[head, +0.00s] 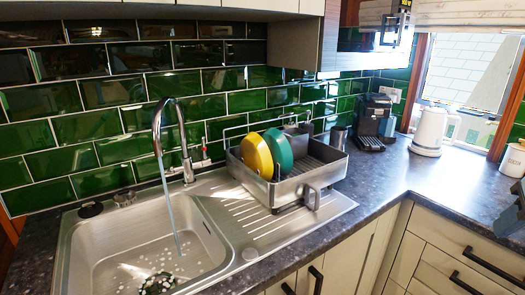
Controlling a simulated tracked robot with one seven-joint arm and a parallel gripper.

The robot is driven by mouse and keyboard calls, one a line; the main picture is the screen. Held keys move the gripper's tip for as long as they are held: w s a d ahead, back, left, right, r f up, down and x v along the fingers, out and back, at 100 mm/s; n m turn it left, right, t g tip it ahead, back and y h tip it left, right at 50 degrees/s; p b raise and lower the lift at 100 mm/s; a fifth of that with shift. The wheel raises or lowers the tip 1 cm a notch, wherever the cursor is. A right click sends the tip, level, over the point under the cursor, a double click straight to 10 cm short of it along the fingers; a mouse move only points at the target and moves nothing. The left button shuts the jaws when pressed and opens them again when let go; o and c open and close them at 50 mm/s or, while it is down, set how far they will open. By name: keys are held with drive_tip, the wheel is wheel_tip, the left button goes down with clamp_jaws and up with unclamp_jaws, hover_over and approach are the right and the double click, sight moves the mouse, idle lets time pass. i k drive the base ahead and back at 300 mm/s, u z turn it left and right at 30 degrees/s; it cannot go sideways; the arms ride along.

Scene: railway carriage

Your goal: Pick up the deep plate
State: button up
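A yellow plate (256,155) and a green plate (279,153) stand on edge, side by side, in the grey dish rack (300,190) right of the sink. The yellow one is on the left, and both look rounded and somewhat deep. I cannot tell which of them is the deep plate. Their lower edges are hidden by the rack's front wall. My gripper is not recognisable in the head view.
The steel sink (110,240) is at left, under a curved tap (158,125) with a thin stream below. A dark patterned item (158,284) lies low in the sink, partly cut off. A coffee machine (372,122) and white kettle (430,132) stand at the back right. The counter (400,168) before them is clear.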

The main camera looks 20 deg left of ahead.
sight(280, 150)
drive_tip(key=u, duration=0.15)
drive_tip(key=i, duration=0.5)
drive_tip(key=u, duration=0.5)
drive_tip(key=k, duration=0.9)
drive_tip(key=u, duration=0.2)
drive_tip(key=i, duration=0.9)
drive_tip(key=z, duration=0.1)
